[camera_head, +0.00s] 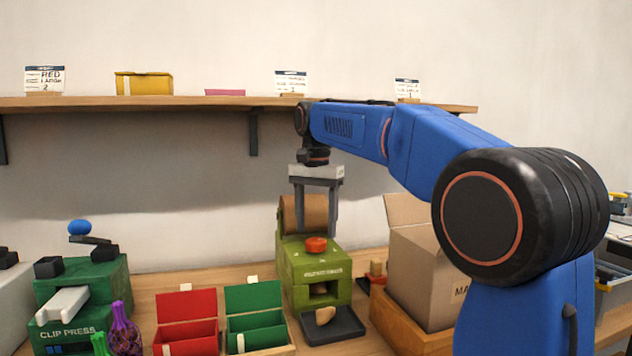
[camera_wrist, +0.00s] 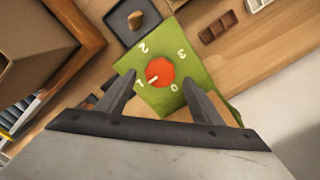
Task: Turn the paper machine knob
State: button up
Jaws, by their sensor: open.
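The green paper machine (camera_head: 318,268) stands on the table with a brown paper roll (camera_head: 305,213) at its back. Its round orange-red knob (camera_head: 316,244) is on top. In the wrist view the knob (camera_wrist: 160,72) has a pale pointer mark aimed toward the lower left, near the "1", with the digits 0 to 3 around it. My gripper (camera_head: 316,232) is above the machine, pointing down, fingers spread. In the wrist view my gripper (camera_wrist: 157,85) has one finger to each side of the knob, apart from it. Whether the fingertips are at knob height is unclear.
A dark tray (camera_head: 334,325) with a brown piece lies before the machine. Red (camera_head: 187,318) and green (camera_head: 254,312) bins stand to its left, a cardboard box (camera_head: 424,262) to its right. The green clip press (camera_head: 82,290) is far left. A wooden shelf (camera_head: 200,104) runs behind.

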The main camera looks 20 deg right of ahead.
aim_at(316, 240)
notch_tip(316, 240, up, 14)
dwell(0.5)
